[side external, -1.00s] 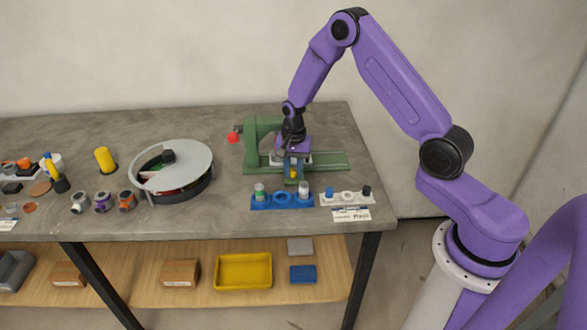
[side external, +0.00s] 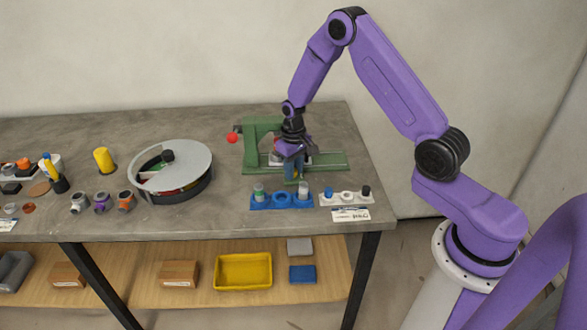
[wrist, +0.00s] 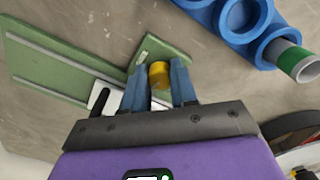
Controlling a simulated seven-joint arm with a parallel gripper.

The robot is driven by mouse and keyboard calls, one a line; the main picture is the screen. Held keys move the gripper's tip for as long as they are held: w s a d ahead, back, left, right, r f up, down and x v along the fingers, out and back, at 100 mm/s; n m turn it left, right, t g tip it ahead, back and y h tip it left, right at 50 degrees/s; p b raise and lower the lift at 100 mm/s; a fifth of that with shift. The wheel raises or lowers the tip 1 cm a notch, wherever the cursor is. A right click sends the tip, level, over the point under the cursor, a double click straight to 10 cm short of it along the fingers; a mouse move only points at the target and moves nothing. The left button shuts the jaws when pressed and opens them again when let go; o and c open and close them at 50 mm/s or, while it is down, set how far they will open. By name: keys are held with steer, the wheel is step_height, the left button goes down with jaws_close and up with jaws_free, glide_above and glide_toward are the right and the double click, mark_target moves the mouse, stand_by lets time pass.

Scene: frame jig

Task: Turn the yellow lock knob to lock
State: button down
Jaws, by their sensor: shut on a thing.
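The yellow lock knob (wrist: 159,74) shows in the wrist view between the two blue fingertips of my gripper (wrist: 158,88), which is shut on it. The knob sits at the edge of the green frame jig (wrist: 60,62). In the side view my gripper (side external: 295,172) points down at the front of the green jig (side external: 325,161), and the knob is mostly hidden there by the fingers. A white piece (wrist: 105,98) lies on the jig beside the left finger. The knob's lock marking cannot be read.
A blue holder (side external: 282,200) with grey cylinders stands just in front of the jig, with a white holder (side external: 347,198) to its right. A red ball handle (side external: 232,138) sticks out at the jig's left. A round tray (side external: 175,190) stands further left.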

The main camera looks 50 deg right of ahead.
steer(key=shift+n, duration=1.7)
steer(key=c, duration=0.9)
jaws_free()
step_height(320, 180, up, 18)
steer(key=shift+f, duration=0.25)
